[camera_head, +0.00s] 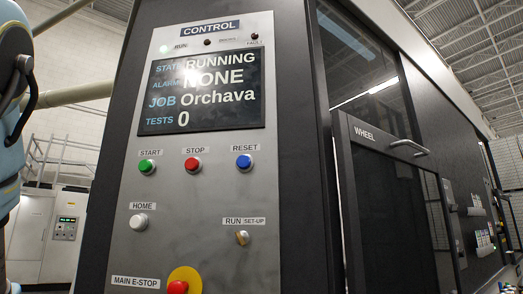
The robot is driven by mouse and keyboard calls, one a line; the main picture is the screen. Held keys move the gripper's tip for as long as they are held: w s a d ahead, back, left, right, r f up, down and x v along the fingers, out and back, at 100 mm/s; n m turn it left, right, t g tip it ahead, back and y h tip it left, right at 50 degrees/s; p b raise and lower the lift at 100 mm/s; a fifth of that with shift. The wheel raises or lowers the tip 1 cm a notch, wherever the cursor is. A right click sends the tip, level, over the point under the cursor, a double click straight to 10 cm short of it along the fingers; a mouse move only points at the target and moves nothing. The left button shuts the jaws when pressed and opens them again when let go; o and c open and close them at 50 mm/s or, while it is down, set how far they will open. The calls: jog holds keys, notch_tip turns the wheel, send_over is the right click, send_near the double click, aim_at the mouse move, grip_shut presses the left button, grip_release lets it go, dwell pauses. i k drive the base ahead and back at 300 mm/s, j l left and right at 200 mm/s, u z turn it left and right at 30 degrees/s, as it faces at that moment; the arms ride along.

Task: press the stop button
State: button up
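The red stop button (193,164) sits under a "STOP" label on the grey control panel (190,240), in the middle of a row. The green start button (147,167) is to its left and the blue reset button (244,162) to its right. The screen (202,90) above reads state RUNNING, alarm NONE, job Orchava, tests 0. Part of my arm (12,100) shows at the left edge, apart from the panel. My gripper is not in view.
A white home button (138,222), a run/set-up switch (242,238) and a red main e-stop (178,287) on yellow lie below. A dark door labelled "WHEEL" with a handle (408,146) is to the right. The space before the panel looks clear.

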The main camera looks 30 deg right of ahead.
aim_at(192, 165)
jog(key=i+z, duration=0.25)
jog(key=z, duration=0.2)
jog(key=i+j+z, duration=0.1)
jog(key=z, duration=0.35)
jog(key=i+j+z, duration=0.2)
jog(key=i+z, duration=0.15)
jog(key=z, duration=0.15)
jog(key=i+j+z, duration=0.15)
jog(key=z, duration=0.3)
jog(key=j, duration=0.1)
